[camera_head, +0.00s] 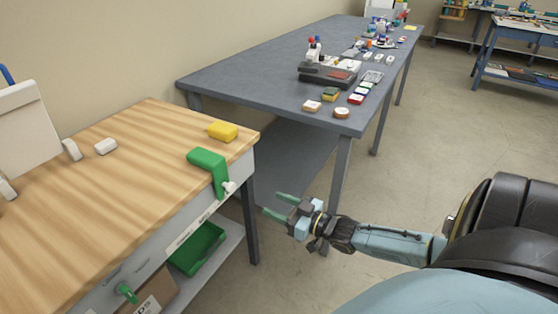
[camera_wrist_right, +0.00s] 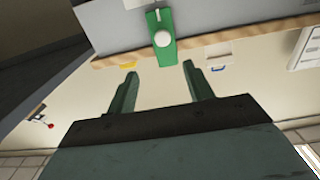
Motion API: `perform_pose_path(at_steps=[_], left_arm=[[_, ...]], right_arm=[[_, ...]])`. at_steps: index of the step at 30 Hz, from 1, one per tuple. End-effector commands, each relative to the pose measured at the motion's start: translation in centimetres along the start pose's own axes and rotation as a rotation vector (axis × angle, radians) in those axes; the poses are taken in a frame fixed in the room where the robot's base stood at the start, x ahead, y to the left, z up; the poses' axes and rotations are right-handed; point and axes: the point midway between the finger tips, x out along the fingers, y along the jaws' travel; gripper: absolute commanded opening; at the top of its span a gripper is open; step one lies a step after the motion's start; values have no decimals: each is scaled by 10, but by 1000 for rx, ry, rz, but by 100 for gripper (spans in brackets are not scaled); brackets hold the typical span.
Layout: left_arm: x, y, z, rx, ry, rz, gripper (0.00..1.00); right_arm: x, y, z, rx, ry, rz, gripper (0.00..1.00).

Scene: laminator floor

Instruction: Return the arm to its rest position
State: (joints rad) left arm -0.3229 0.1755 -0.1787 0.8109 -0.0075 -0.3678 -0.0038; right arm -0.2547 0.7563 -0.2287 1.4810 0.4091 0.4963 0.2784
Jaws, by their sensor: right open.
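My right arm (camera_head: 390,241) comes in from the right of the head view. Its gripper (camera_head: 279,205) points left, in front of the gap between the wooden bench and the grey table. The gripper is open, with nothing between its fingers. In the right wrist view the two green fingers (camera_wrist_right: 158,85) stand apart. A green clamp (camera_wrist_right: 162,38) shows beyond the fingertips, apart from them. My left gripper is not in view.
The wooden bench (camera_head: 95,205) carries the green clamp (camera_head: 210,165) at its edge and a yellow block (camera_head: 223,130). A green bin (camera_head: 198,249) sits below. The grey table (camera_head: 250,75) holds several small items. Floor is open right of it.

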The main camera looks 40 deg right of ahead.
Motion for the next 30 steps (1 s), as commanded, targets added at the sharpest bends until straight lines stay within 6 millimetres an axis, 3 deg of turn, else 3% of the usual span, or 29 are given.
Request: perform_pose_path(at_steps=[14,17,20,23,26,30], left_arm=[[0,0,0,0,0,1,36],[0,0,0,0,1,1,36],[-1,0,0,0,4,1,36],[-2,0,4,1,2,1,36],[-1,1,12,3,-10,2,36],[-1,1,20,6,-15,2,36]], right_arm=[[0,0,1,0,-1,1,52],[-3,1,14,-4,-34,18,52],[-16,5,54,-17,-138,67,52],[-42,5,117,-35,-309,130,52],[-81,-4,184,-53,-511,181,52],[-146,-33,265,-67,-792,212,52]])
